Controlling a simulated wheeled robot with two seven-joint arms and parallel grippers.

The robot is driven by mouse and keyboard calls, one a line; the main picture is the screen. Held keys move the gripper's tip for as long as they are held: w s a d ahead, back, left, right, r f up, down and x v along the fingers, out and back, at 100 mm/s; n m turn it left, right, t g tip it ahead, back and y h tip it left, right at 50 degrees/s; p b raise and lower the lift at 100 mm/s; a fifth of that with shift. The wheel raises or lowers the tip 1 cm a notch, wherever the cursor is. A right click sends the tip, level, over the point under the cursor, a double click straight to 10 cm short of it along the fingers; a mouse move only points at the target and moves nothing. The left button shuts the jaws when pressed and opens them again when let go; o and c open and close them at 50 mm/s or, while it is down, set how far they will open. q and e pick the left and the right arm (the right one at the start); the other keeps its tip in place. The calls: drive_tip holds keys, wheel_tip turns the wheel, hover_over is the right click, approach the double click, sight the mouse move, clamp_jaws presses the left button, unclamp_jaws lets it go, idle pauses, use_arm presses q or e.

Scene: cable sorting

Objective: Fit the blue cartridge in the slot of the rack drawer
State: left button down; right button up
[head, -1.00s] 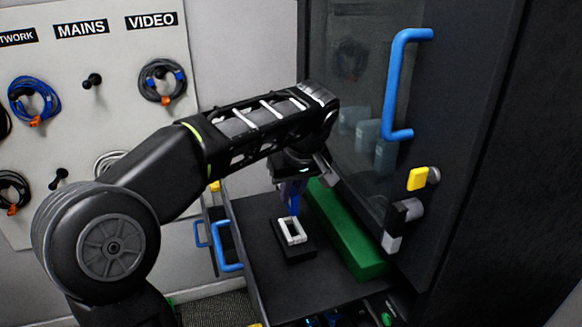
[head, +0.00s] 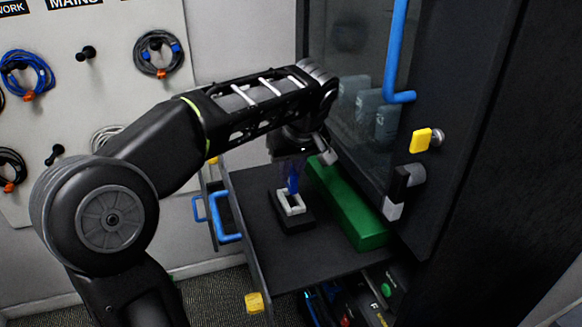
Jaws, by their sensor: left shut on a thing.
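The blue cartridge (head: 293,180) is upright in my left gripper (head: 291,160), which is shut on it, above the drawer. Its lower end is at the white-rimmed slot (head: 291,203); I cannot tell whether it is inside the opening or just over it. The slot stands on a black block (head: 292,224) on the floor of the open rack drawer (head: 262,252). My left arm reaches over from the left and partly hides the gripper's upper part. My right gripper is not in view.
A long green block (head: 345,205) lies in the drawer, right of the slot. The drawer has a blue handle (head: 229,237) at left. The rack's glass door with a blue handle (head: 397,60) stands behind. A cable board (head: 95,70) hangs at the back left.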

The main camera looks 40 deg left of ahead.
sight(292, 186)
use_arm(q)
drive_tip(key=shift+f, duration=0.6)
drive_tip(key=shift+d+b, duration=0.1)
drive_tip(key=shift+b, duration=0.55)
idle(1.6)
drive_tip(key=shift+f+b, duration=1.4)
drive_tip(key=shift+f, duration=0.05)
idle(1.4)
idle(0.3)
drive_tip(key=c, duration=1.3)
unclamp_jaws()
drive_tip(key=shift+o, duration=0.2)
drive_tip(key=o, duration=0.4)
drive_tip(key=shift+o, duration=0.2)
